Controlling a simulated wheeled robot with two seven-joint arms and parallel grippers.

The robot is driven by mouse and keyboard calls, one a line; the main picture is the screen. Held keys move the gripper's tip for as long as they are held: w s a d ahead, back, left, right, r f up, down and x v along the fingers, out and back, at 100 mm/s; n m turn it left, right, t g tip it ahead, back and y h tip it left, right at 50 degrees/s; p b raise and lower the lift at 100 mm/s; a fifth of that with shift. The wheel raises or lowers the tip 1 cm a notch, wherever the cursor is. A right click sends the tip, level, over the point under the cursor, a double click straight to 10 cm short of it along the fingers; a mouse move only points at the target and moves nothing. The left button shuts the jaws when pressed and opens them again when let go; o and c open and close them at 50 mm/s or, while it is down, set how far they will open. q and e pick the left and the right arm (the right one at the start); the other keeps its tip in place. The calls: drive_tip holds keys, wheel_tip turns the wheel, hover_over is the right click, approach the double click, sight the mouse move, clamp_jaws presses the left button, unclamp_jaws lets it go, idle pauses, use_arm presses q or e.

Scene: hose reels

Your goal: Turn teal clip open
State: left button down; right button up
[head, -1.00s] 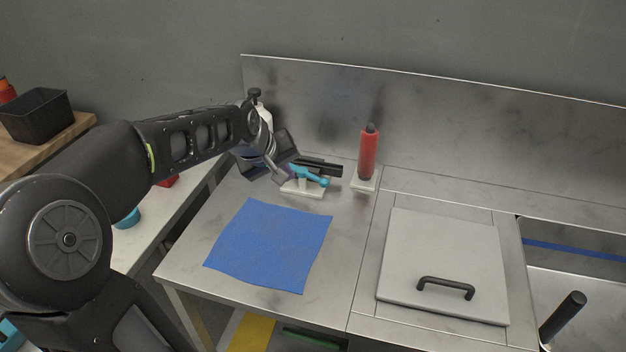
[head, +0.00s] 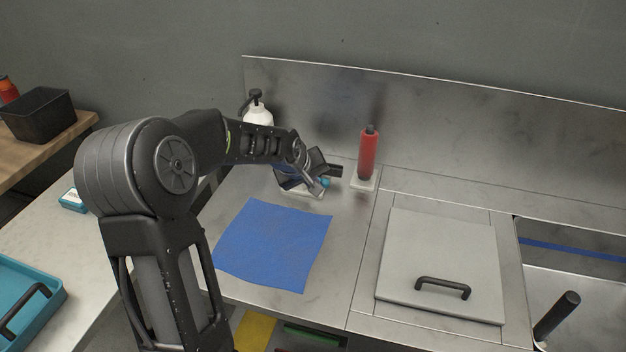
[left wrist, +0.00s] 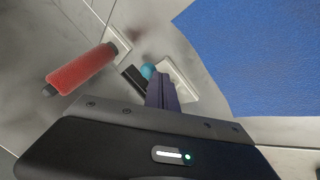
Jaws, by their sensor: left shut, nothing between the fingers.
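The teal clip (head: 324,182) stands on a small white base (head: 303,190) near the back of the steel counter. Only its rounded end shows in the head view; my left gripper hides the rest. In the left wrist view the teal end (left wrist: 148,71) shows just past my fingers, beside the white base (left wrist: 178,80). A black bar (head: 334,170) lies behind the clip. My left gripper (head: 318,188) is shut and empty, its fingertips over the base and close to the clip. I cannot tell whether they touch. My right gripper is not in view.
A white pump bottle (head: 258,117) stands behind my left arm. A blue cloth (head: 272,245) lies in front. A grey lid (head: 440,262) with a black handle is at right.

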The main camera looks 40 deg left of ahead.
sight(325, 180)
use_arm(q)
drive_tip(key=shift+w+d+f+b, duration=0.15)
drive_tip(key=shift+w+d+b, duration=0.15)
drive_tip(key=shift+w+b, duration=0.25)
drive_tip(key=shift+w+d+f+b, duration=0.1)
drive_tip(key=shift+w+d+b, duration=0.15)
drive_tip(key=shift+w+b, duration=0.3)
drive_tip(key=shift+w+r, duration=0.15)
drive_tip(key=shift+w, duration=0.15)
